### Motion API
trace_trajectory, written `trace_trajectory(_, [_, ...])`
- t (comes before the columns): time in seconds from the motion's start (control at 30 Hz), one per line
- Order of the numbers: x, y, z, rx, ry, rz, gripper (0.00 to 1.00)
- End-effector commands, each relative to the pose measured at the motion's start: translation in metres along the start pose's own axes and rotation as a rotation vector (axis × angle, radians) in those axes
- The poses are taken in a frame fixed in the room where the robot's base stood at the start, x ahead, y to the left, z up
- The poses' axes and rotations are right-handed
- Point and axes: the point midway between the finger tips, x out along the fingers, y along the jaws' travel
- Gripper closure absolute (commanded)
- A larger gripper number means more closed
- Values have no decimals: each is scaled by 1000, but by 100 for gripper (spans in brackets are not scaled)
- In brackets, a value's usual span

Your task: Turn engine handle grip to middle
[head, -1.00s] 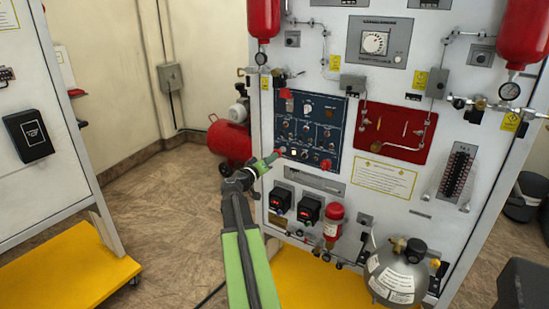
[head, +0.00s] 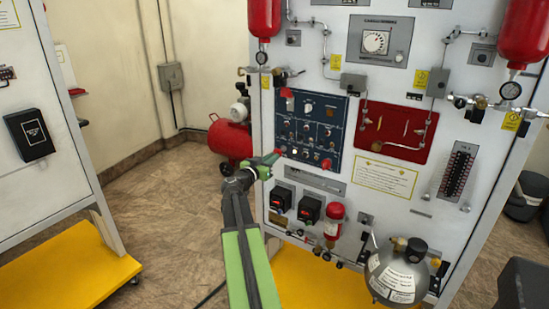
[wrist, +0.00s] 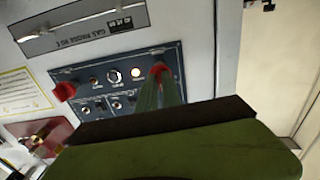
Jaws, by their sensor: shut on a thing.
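The engine panel is a dark blue control panel (head: 310,120) on the grey upright board. A red handle grip (wrist: 158,69) sits at its edge, at the lower left corner in the head view. My gripper (head: 275,156) reaches this corner from the left. In the wrist view my gripper's green fingers (wrist: 160,88) are shut on the red grip, which they partly cover. The grip's exact angle cannot be told. A second red knob (wrist: 65,91) is free on the same panel; in the head view it is at the lower right (head: 326,164).
Two black boxes with red switches (head: 309,208) and a red bottle (head: 334,218) are below the panel. A grey tank (head: 392,275) stands at the lower right. A red compressor (head: 230,137) is behind on the left. Floor to the left is open.

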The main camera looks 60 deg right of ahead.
Motion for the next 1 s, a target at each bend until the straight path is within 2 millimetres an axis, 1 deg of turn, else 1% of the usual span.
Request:
trace_trajectory(0.2, [-1,0,0,33,-1,-1,100])
trace_trajectory(0.57, [-1,0,0,35,0,0,100])
trace_trajectory(0.6, [-1,0,0,35,0,0,88])
trace_trajectory(0.73, [-1,0,0,35,0,0,71])
trace_trajectory(1.0, [0,0,0,34,0,1,69])
